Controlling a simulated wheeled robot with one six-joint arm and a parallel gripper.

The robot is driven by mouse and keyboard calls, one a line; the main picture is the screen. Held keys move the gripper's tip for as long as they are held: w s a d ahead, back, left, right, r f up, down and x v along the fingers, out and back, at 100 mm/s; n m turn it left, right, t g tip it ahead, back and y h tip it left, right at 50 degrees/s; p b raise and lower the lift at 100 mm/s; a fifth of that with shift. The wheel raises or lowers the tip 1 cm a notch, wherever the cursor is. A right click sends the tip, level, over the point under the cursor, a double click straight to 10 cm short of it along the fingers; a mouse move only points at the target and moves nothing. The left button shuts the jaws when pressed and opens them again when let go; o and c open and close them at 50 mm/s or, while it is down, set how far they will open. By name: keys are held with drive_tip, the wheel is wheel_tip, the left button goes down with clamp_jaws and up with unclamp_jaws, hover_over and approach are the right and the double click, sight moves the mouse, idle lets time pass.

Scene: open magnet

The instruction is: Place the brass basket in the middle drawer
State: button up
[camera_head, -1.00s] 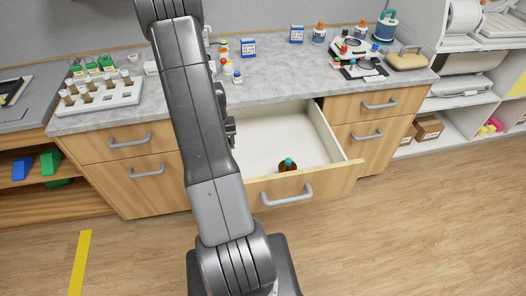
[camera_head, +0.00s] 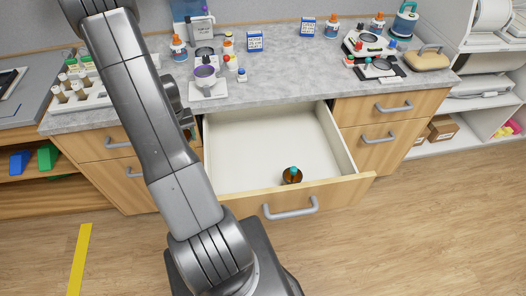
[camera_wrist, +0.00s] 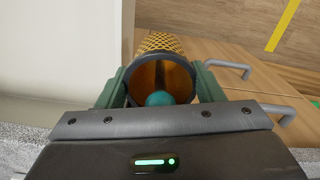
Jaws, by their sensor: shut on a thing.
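The brass basket (camera_wrist: 160,43), a gold mesh cylinder with a dark rim, is in my gripper (camera_wrist: 160,88) in the wrist view. The green fingers are shut on its sides, and its open end faces the camera. A teal rounded thing shows at its mouth; I cannot tell whether it is inside. In the head view my arm hides the basket and most of the gripper. The middle drawer (camera_head: 245,135) is pulled open, with a white interior. In the wrist view a pale drawer-like surface (camera_wrist: 60,50) lies left of the basket.
A brown bottle with a teal cap (camera_head: 292,175) stands in the drawer near its front. The grey counter (camera_head: 285,75) above holds a scale (camera_head: 207,85), several bottles and a microscope-like device (camera_head: 370,50). Closed drawers flank the open one.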

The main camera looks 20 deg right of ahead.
drive_tip(key=s+d+r+m+b, duration=0.1)
drive_tip(key=s+d+m+b, duration=0.2)
drive_tip(key=d+m+b, duration=0.45)
drive_tip(key=s+d+r+m+b, duration=0.1)
drive_tip(key=s+d+m+b, duration=0.3)
drive_tip(key=d, duration=0.6)
drive_tip(key=s+d+r+m+b, duration=0.15)
drive_tip(key=d+m+b, duration=0.25)
drive_tip(key=d+b, duration=0.4)
drive_tip(key=shift+m, duration=0.35)
drive_tip(key=shift+w+d+f+b, duration=0.2)
drive_tip(key=shift+f+b, duration=0.55)
drive_tip(key=shift+f, duration=2)
drive_tip(key=shift+s+d+f+b, duration=0.2)
drive_tip(key=shift+f+b, duration=0.6)
drive_tip(key=shift+f, duration=2)
drive_tip(key=shift+w+d+f+b, duration=0.25)
drive_tip(key=shift+f+b, duration=0.5)
drive_tip(key=shift+f, duration=2)
drive_tip(key=o, duration=1)
wheel_tip(320, 180, up, 12)
drive_tip(key=shift+r+p, duration=0.15)
drive_tip(key=shift+p, duration=0.75)
